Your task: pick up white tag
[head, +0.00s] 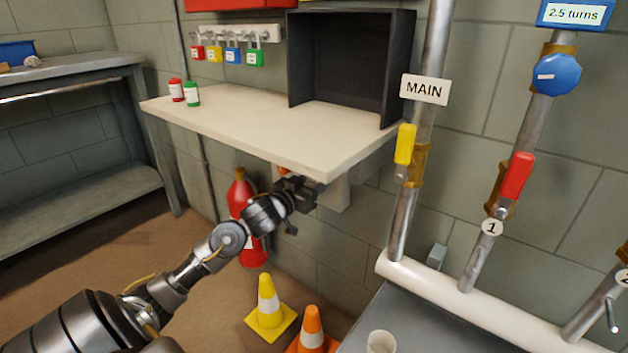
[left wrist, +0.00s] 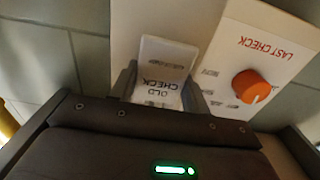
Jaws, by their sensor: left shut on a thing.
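The white tag (left wrist: 160,62) shows in the left wrist view with upside-down print reading "OLD CHECK". It sits between the two fingers of my left gripper (left wrist: 158,92), which is shut on it. In the head view my left gripper (head: 312,192) is just under the front edge of the white shelf, and I cannot make out the tag there. Whether the tag still touches anything behind it is unclear. My right gripper is not in view.
A white "LAST CHECK" panel (left wrist: 262,55) with an orange knob (left wrist: 250,87) is right beside the tag. The white shelf (head: 235,120) overhangs my gripper. A red extinguisher (head: 240,192) stands behind my arm. Pipes with valves, including the yellow handle (head: 405,144), stand right.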

